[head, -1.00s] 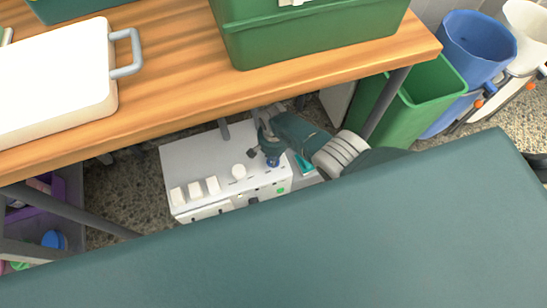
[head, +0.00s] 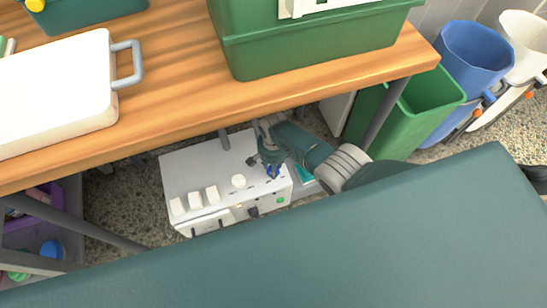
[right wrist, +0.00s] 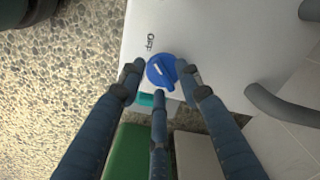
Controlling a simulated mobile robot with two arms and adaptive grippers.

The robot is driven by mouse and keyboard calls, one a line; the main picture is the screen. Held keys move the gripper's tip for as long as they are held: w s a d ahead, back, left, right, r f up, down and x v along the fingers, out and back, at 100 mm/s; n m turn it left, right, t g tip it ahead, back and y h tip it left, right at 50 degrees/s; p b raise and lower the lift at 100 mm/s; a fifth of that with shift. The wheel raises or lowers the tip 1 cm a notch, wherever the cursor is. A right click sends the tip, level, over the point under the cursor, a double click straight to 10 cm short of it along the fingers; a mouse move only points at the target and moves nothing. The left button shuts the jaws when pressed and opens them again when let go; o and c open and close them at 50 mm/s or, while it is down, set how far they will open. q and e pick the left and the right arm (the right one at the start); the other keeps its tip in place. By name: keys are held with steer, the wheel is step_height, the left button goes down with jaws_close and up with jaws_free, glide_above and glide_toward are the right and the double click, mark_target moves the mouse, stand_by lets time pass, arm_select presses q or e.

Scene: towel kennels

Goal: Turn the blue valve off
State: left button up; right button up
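The blue valve (head: 272,171) is a round knob on top of a white box (head: 190,160) on the floor under the wooden table. In the right wrist view the blue valve (right wrist: 160,70) has a pointed tab toward the lower right and a pale mark on top. My right gripper (head: 268,158) is over it. In the right wrist view the three fingers of my right gripper (right wrist: 160,80) are spread around the knob, very close to its rim; contact is not clear. My left gripper is not in view.
A white round knob (head: 238,181) and several white switches (head: 195,200) share the box. A green bin (head: 420,115) and a blue bin (head: 475,50) stand right.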

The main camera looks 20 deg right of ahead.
step_height(320, 180, up, 11)
steer(key=shift+r, duration=0.2)
stand_by(0.4)
stand_by(0.3)
